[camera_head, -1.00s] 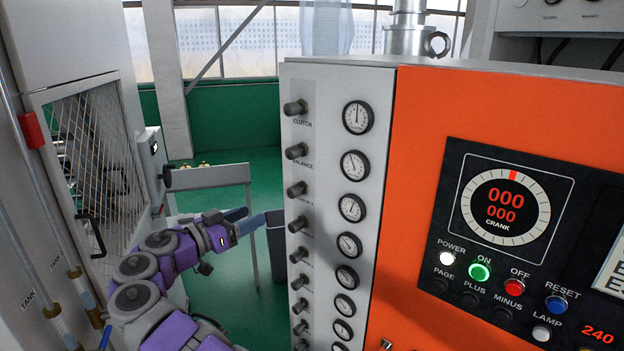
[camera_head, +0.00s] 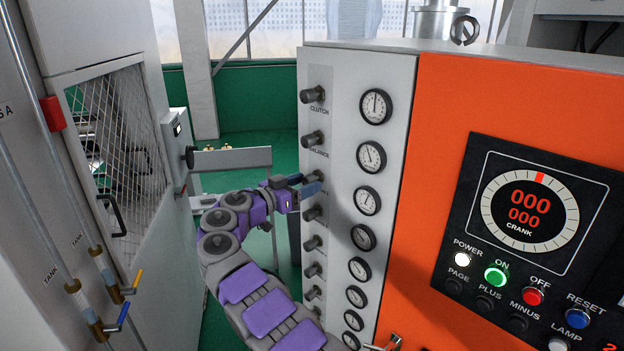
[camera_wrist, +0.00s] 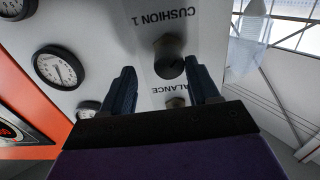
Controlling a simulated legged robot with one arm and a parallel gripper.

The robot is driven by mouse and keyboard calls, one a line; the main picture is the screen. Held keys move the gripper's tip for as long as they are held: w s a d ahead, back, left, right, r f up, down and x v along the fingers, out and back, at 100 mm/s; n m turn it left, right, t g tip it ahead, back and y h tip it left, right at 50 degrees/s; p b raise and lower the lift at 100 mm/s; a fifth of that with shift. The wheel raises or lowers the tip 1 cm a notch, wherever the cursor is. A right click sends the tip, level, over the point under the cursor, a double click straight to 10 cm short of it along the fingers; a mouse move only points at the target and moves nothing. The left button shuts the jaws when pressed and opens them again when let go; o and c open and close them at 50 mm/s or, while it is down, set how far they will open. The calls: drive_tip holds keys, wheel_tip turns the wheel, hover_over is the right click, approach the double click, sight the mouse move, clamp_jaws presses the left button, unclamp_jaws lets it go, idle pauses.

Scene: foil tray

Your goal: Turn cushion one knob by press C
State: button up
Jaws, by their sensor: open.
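The cushion one knob (camera_wrist: 168,58) is a dark round knob on the pale panel (camera_wrist: 110,30), above whose upside-down picture the label CUSHION 1 reads. It is third from the top in the head view (camera_head: 316,175), partly hidden by my fingers. My gripper (camera_wrist: 164,78) is open, its two dark blue fingers on either side of the knob in the wrist view; whether they touch it I cannot tell. In the head view my gripper (camera_head: 308,185) is at the panel's left edge, at that knob's height. No press letter is readable.
The balance knob (camera_head: 312,139) and clutch knob (camera_head: 313,95) stick out above, with several more below. A column of gauges (camera_head: 370,157) is to the right, then an orange panel (camera_head: 440,100). A grey cabinet (camera_head: 100,60) stands at the left.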

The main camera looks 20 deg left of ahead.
sight(304, 181)
drive_tip(key=shift+w+d, duration=0.25)
drive_tip(key=shift+w, duration=0.45)
drive_tip(key=shift+w+a+f+p, duration=0.25)
drive_tip(key=shift+w+a, duration=0.15)
drive_tip(key=shift+w, duration=0.15)
drive_tip(key=shift+w+a+f+p, duration=0.2)
drive_tip(key=shift+w+a, duration=0.15)
drive_tip(key=shift+w, duration=0.2)
drive_tip(key=shift+d+r, duration=0.1)
drive_tip(key=shift+r, duration=0.05)
drive_tip(key=shift+w+d+r, duration=0.15)
drive_tip(key=shift+d, duration=0.75)
drive_tip(key=shift+c, duration=0.2)
drive_tip(key=shift+d, duration=0.1)
drive_tip(key=shift+c, duration=0.8)
drive_tip(key=shift+a+f, duration=0.2)
drive_tip(key=shift+a, duration=0.35)
drive_tip(key=c, duration=0.4)
drive_tip(key=shift+d+r, duration=0.1)
drive_tip(key=shift+d, duration=0.05)
drive_tip(key=c, duration=0.4)
drive_tip(key=shift+r+n, duration=0.1)
drive_tip(key=shift+n, duration=0.3)
